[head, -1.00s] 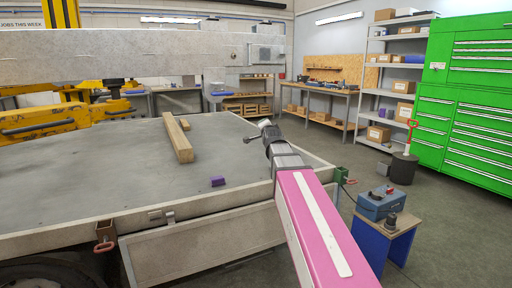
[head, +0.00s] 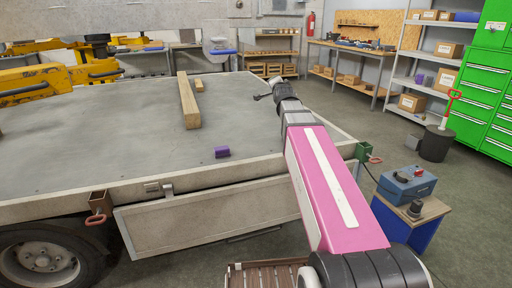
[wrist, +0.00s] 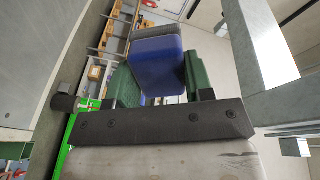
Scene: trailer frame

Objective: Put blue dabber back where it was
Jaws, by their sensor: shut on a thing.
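My gripper (wrist: 160,80) shows in the wrist view with its green finger pads on both sides of the blue dabber (wrist: 158,72). The dabber is a blue block with a dark grey top part, and the gripper is shut on it. In the head view my arm reaches out past the trailer's right side, and its small dark end (head: 262,96) sits near the trailer's far right corner. The dabber cannot be made out there.
A purple block (head: 222,152) lies near the bed's front edge. Much of the bed is clear.

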